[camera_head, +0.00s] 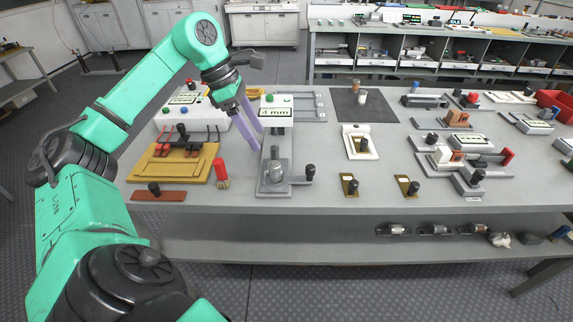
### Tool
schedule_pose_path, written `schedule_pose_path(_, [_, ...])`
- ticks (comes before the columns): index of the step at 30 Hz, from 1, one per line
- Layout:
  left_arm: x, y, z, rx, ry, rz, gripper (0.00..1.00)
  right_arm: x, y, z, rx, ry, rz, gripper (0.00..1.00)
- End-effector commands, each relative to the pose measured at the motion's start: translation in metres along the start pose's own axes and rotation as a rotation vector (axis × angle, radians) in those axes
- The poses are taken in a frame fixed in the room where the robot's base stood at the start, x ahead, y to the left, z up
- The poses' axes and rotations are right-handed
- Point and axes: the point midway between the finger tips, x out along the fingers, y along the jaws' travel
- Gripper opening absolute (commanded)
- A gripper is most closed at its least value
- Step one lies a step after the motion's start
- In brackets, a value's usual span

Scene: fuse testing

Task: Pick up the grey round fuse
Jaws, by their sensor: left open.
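Two small round fuses stand upright on a dark square mat (378,111) at the back middle of the table. The nearer one is a pale grey cylinder (362,97), which looks like the grey round fuse. The other is a brown cylinder (356,87) just behind it. My left gripper (263,143) has long purple fingers, which are apart with nothing seen between them. My right gripper is not in view.
A yellow fixture (170,168) and a red-handled tool (221,172) lie at the left front. A white-framed fixture (360,142) stands in front of the mat. Several grey test fixtures and a red bin (556,103) fill the right. The mat's right half is clear.

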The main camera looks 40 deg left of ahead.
Motion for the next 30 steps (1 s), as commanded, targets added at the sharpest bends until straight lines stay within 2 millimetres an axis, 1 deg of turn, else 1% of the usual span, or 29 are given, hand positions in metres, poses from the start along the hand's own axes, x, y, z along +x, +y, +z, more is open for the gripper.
schedule_pose_path(1, [0.020, -0.001, -0.003, 0.000, 0.003, -0.004, 0.74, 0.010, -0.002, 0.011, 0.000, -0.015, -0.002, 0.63])
schedule_pose_path(3, [0.039, -0.001, -0.002, 0.001, 0.002, -0.005, 0.74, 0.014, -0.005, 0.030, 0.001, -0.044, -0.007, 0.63])
schedule_pose_path(6, [0.060, -0.001, 0.000, 0.002, 0.000, -0.005, 0.74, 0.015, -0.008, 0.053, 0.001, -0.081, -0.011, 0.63])
schedule_pose_path(8, [0.068, -0.001, 0.000, 0.001, 0.000, -0.004, 0.74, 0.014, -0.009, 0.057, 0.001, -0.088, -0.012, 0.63])
schedule_pose_path(11, [0.078, 0.001, 0.002, 0.000, -0.002, -0.004, 0.74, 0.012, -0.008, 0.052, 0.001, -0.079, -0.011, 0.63])
schedule_pose_path(14, [0.094, 0.003, 0.005, 0.000, -0.004, -0.006, 0.74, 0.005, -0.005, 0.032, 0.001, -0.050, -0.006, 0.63])
schedule_pose_path(16, [0.109, 0.004, 0.005, 0.001, -0.004, -0.006, 0.74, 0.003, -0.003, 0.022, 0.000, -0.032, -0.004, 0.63])
schedule_pose_path(19, [0.123, 0.005, 0.004, 0.001, -0.003, -0.003, 0.74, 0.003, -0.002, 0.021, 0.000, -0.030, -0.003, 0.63])
schedule_pose_path(25, [0.126, 0.005, 0.004, 0.001, -0.003, -0.001, 0.74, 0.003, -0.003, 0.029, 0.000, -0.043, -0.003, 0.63])
schedule_pose_path(26, [0.125, 0.005, 0.004, 0.001, -0.003, -0.001, 0.66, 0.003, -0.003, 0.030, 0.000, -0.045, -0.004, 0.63])
schedule_pose_path(27, [0.125, 0.005, 0.004, 0.001, -0.003, -0.001, 0.51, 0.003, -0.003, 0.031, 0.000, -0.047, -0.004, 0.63])
schedule_pose_path(29, [0.125, 0.005, 0.004, 0.001, -0.003, -0.001, 0.28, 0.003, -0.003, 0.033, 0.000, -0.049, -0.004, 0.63])
schedule_pose_path(30, [0.125, 0.005, 0.004, 0.001, -0.003, -0.001, 0.13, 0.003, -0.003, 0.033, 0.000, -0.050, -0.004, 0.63])
